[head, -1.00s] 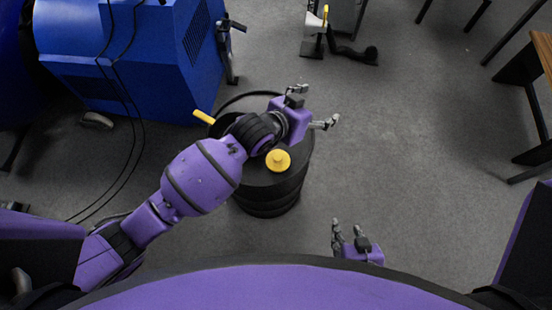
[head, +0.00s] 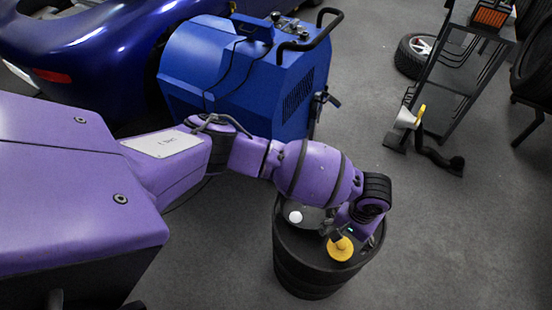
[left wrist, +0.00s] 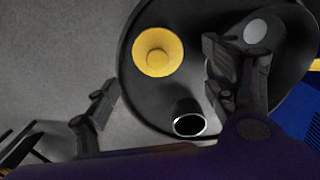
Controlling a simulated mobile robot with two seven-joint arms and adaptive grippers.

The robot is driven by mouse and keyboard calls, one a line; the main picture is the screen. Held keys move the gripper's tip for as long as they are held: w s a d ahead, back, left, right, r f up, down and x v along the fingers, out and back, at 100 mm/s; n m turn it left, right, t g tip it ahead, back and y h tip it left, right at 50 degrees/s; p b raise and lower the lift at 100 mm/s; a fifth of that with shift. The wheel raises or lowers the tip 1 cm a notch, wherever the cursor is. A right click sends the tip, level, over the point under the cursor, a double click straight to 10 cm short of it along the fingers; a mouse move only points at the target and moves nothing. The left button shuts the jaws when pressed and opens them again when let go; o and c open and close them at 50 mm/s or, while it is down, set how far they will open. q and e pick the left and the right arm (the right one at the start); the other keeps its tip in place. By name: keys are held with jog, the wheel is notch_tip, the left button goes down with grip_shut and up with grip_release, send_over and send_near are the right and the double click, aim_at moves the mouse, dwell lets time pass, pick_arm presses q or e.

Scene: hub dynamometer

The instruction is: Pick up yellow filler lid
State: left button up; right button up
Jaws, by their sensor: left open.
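The yellow filler lid (head: 341,249), a round disc with a raised knob, lies on top of a black drum (head: 300,272). In the left wrist view the lid (left wrist: 158,40) sits near the drum top's edge, between and beyond my fingers. My left gripper (left wrist: 160,68) is open and empty, with one finger on each side of the lid in that view. In the head view my left wrist reaches down just above the lid, and its fingers are mostly hidden. I cannot tell the exact height gap. My right gripper is not in view.
A white round spot (head: 295,217) and a short dark cylinder with a bright rim (left wrist: 188,122) are on the drum top. A blue machine (head: 230,75) stands behind my arm. A wheeled rack (head: 445,85) stands back right. The floor right of the drum is clear.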

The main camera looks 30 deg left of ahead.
aim_at(343, 245)
pick_arm(q)
jog(key=f, duration=0.6)
jog(key=shift+s+d+f+b, duration=0.2)
jog(key=shift+d+b, duration=0.05)
jog(key=shift+b, duration=0.1)
jog(key=c, duration=1.1)
